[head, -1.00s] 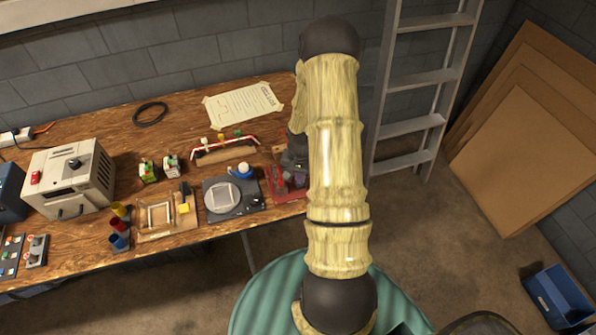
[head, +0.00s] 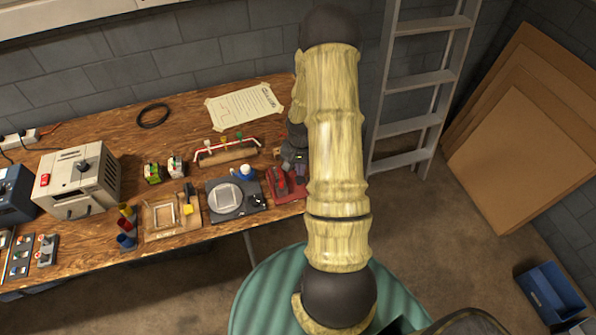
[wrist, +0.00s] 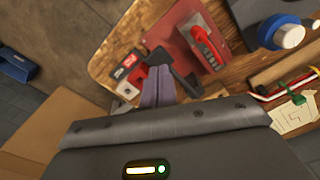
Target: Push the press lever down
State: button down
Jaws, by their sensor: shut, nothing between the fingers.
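A red-based fixture (head: 287,186) stands at the right front of the bench. The wrist view shows its red plate (wrist: 187,50) with a raised red lever-like handle (wrist: 207,42); I take this for the press and its lever. My gripper (wrist: 157,88) is shut and empty, its grey-purple fingertips pointing toward the bench beside a black bar-like part (wrist: 172,62) near the plate. I cannot tell whether they touch it. In the head view the gripper (head: 300,167) is partly hidden by my arm, just behind the red fixture.
A dark plate with a round disc (head: 227,197) and a blue-and-white knob (head: 244,172) is left of the fixture. A small box with red and white parts (wrist: 130,78) sits close to my fingers. A ladder (head: 410,125) stands right of the bench.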

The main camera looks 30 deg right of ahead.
jog(key=shift+r+p, duration=0.6)
jog(key=shift+r, duration=0.4)
jog(key=s+a+r+n+t, duration=0.1)
jog(key=s+a+r+n, duration=0.3)
jog(key=a+r, duration=0.5)
jog(key=s+a+r+n+t, duration=0.1)
jog(key=s+a+r+n, duration=0.4)
jog(key=a+r, duration=0.5)
notch_tip(320, 180, up, 3)
jog(key=shift+s+a+r+t, duration=0.15)
jog(key=shift+s+t, duration=0.15)
jog(key=shift+s, duration=0.1)
